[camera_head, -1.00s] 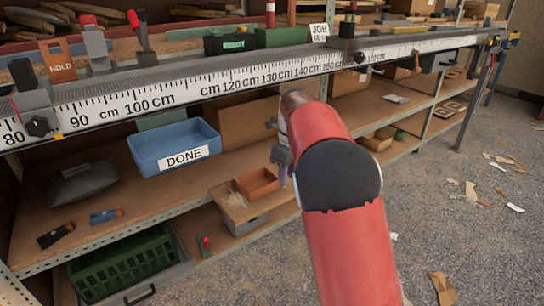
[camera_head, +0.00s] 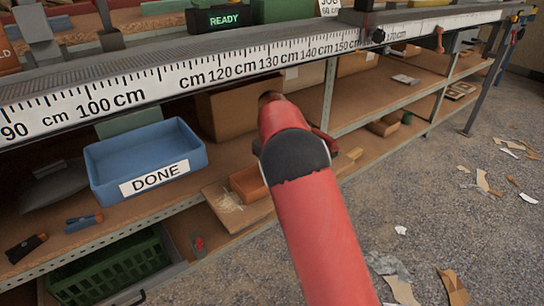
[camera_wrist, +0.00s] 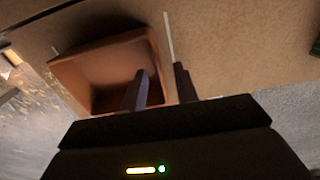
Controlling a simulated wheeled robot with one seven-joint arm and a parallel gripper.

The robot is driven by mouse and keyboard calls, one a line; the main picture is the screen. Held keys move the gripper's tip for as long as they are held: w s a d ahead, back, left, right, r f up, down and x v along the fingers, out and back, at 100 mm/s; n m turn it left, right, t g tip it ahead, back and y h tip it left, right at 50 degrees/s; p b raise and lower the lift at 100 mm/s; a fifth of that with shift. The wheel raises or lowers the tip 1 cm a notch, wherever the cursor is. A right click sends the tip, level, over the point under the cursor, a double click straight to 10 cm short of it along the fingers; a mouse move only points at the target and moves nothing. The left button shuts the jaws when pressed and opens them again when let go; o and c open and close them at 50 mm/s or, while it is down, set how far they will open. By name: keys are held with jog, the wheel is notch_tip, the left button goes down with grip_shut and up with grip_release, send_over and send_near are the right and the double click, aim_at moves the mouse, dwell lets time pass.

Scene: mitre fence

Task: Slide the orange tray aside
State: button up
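The orange tray (camera_head: 246,184) is a small open box on the shelf, right of the blue bin; my arm partly covers it in the head view. In the wrist view the tray (camera_wrist: 88,62) is empty, at left of centre. My gripper (camera_wrist: 161,70) is open, with its two dark fingers apart. The left finger overlaps the tray's inside and the right finger is just outside its right wall. I cannot tell whether either touches. The fingers are hidden in the head view.
The blue DONE bin (camera_head: 140,160) stands left of the tray, and a cardboard box (camera_head: 226,115) behind it. The ruled rail (camera_head: 240,66) crosses above the shelf. A green crate (camera_head: 110,272) is below.

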jog(key=shift+f, duration=1.2)
grip_shut()
jog(key=shift+d+r, duration=0.1)
jog(key=shift+w+d+p, duration=0.35)
jog(key=shift+d, duration=0.05)
jog(key=shift+w+d+p, duration=0.95)
jog(key=shift+d+p, duration=0.15)
jog(key=shift+d, duration=0.35)
jog(key=shift+w+d+p, duration=1)
jog(key=shift+d+p, duration=0.1)
jog(key=shift+d, duration=0.35)
jog(key=shift+w+d+p, duration=0.95)
jog(key=shift+d+p, duration=0.15)
jog(key=shift+d, duration=0.35)
jog(key=shift+w+d, duration=0.1)
jog(key=shift+d, duration=0.05)
